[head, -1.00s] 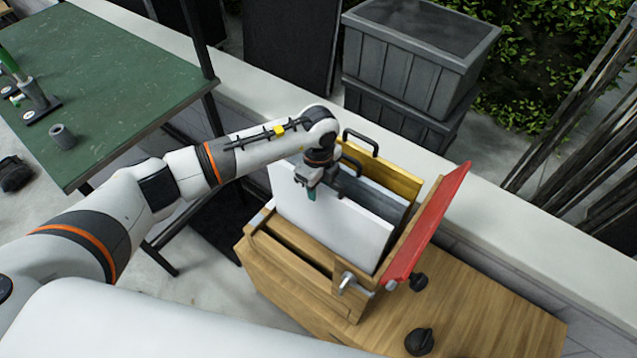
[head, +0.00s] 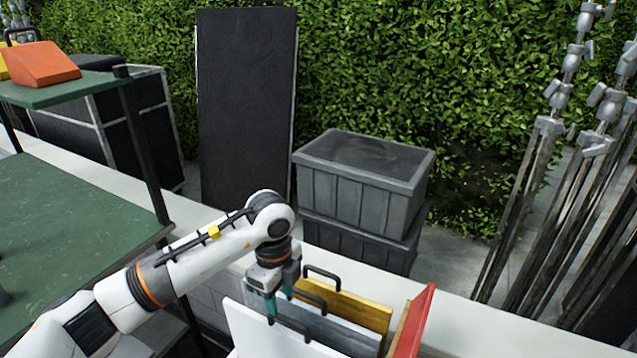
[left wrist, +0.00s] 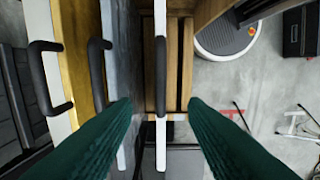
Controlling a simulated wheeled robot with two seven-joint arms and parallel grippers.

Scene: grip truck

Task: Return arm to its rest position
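My left gripper (head: 274,303) is open, with its green fingers pointing down above the upright panels. In the left wrist view, the black handle (left wrist: 160,75) of the white panel (left wrist: 161,160) lies in the gap between the spread fingers, apparently untouched. The white panel (head: 250,330) stands at the front of the row in the head view, with a grey panel (head: 345,333) and a yellow panel (head: 360,312) behind it. Each has a black handle on its top edge. My right gripper is not in view.
A red board (head: 414,322) leans at the right of the panels. Stacked grey bins (head: 360,190) stand behind a pale ledge (head: 465,320). A green table (head: 60,235) with a dark post is at left. Metal stands (head: 530,200) are at right.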

